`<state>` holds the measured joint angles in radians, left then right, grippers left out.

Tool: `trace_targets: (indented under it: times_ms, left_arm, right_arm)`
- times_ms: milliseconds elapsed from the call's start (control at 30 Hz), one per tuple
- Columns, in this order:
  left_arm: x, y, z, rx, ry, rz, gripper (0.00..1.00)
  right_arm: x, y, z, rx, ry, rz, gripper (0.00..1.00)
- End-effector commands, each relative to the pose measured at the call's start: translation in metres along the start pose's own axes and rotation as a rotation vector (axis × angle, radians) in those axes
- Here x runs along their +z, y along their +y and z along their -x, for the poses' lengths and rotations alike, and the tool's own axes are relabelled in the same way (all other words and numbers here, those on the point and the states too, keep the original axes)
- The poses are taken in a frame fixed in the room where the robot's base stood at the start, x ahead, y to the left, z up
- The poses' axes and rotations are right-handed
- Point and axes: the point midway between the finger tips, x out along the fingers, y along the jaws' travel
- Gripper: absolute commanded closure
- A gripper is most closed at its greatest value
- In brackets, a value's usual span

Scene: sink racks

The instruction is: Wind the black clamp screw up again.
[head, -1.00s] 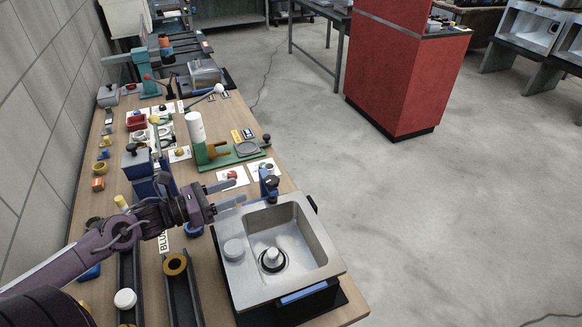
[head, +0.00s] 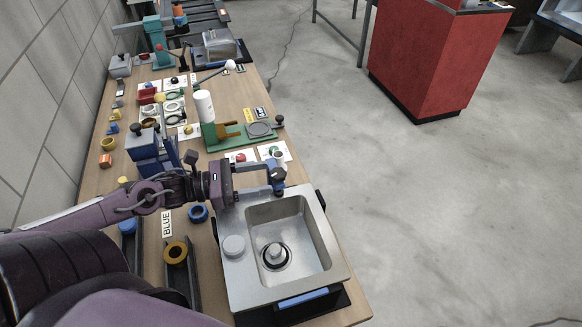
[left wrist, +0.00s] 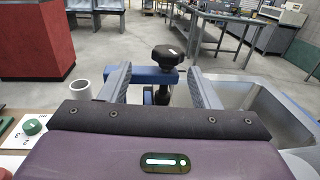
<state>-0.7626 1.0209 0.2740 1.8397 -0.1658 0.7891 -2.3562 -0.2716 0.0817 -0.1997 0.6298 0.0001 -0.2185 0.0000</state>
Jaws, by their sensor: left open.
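The black clamp screw has a black knob (left wrist: 166,56) with a small white mark, standing above a blue clamp (left wrist: 150,76). In the head view the blue clamp (head: 278,178) sits at the far edge of the steel sink (head: 236,272), with the knob (head: 271,163) at its top. My left gripper (head: 268,176) is open and level, its fingertips at the clamp. In the left wrist view the fingers (left wrist: 158,80) lie either side of the clamp, with the knob upright between and above them. Contact cannot be told. My right gripper is out of view.
A blue vise-like block (head: 150,150) and a green fixture (head: 235,135) stand further back on the bench.

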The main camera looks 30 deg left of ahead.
Motion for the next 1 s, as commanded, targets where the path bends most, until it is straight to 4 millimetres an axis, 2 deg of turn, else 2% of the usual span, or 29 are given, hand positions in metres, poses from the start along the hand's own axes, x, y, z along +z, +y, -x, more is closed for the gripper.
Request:
trace_targets:
  times_ms: [67, 300, 367, 467, 700, 967, 1000]
  left_arm:
    - [0.003, -0.001, -0.011, -0.005, -0.007, -0.003, 0.45]
    - [0.004, -0.001, -0.043, -0.005, -0.008, -0.003, 0.45]
    - [0.004, -0.001, -0.05, -0.004, -0.006, -0.002, 0.45]
    - [0.004, -0.001, -0.059, -0.003, -0.006, -0.002, 0.45]
    - [0.002, -0.002, -0.07, -0.005, -0.003, 0.0, 0.45]
    - [0.001, -0.002, -0.07, -0.004, -0.002, 0.0, 0.45]
    - [0.001, -0.002, -0.07, -0.004, -0.002, 0.0, 0.5]
  right_arm:
    - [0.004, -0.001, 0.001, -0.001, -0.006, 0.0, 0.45]
    - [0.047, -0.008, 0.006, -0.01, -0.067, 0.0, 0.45]
    - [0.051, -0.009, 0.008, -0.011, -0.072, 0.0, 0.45]
    - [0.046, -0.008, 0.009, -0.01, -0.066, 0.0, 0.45]
    - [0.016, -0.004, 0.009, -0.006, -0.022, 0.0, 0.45]
    - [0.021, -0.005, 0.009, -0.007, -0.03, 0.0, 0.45]
    - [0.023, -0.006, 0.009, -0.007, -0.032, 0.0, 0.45]
